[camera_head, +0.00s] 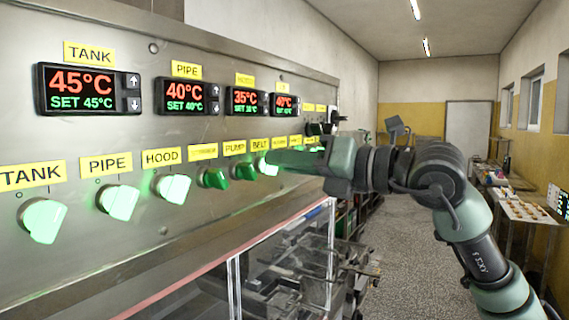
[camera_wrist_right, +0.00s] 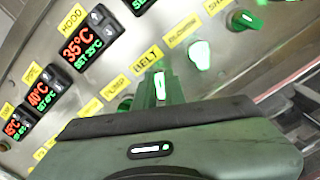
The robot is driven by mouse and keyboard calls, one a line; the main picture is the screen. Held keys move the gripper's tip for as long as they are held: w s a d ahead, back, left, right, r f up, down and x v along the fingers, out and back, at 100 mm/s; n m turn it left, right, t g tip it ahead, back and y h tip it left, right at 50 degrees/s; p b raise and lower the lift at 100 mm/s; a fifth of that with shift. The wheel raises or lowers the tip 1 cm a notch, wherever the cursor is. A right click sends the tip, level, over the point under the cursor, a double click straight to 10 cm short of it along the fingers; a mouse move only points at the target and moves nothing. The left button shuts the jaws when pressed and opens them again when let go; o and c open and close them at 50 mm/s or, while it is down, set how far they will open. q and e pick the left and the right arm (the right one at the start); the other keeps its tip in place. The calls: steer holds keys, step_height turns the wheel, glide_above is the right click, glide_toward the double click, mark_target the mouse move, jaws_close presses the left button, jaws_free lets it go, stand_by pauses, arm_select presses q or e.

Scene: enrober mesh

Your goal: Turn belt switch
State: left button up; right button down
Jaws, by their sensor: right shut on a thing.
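The belt switch (camera_head: 264,167) is a lit pale-green knob under the yellow BELT label (camera_head: 260,144) on the steel control panel. In the right wrist view the belt switch (camera_wrist_right: 160,86) glows between the fingers, below its BELT label (camera_wrist_right: 147,60). My right gripper (camera_head: 272,160) reaches the panel from the right and is shut on this knob. It also shows in the right wrist view (camera_wrist_right: 160,92), with a finger on each side of the knob. The fingers partly hide the knob in the head view. My left gripper is not in view.
The dark green PUMP knob (camera_head: 245,172) is close beside the belt switch. Lit TANK (camera_head: 42,220), PIPE (camera_head: 118,201) and HOOD (camera_head: 172,187) knobs are farther left. Temperature displays (camera_head: 88,90) sit above. A clear guard (camera_head: 280,255) stands below; floor (camera_head: 410,250) is open to the right.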

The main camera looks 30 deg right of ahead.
stand_by(0.4)
steer(key=c, duration=1.5)
jaws_free()
steer(key=b+v, duration=0.3)
steer(key=v, duration=0.4)
steer(key=shift+s+d+b, duration=0.25)
steer(key=shift+b, duration=0.15)
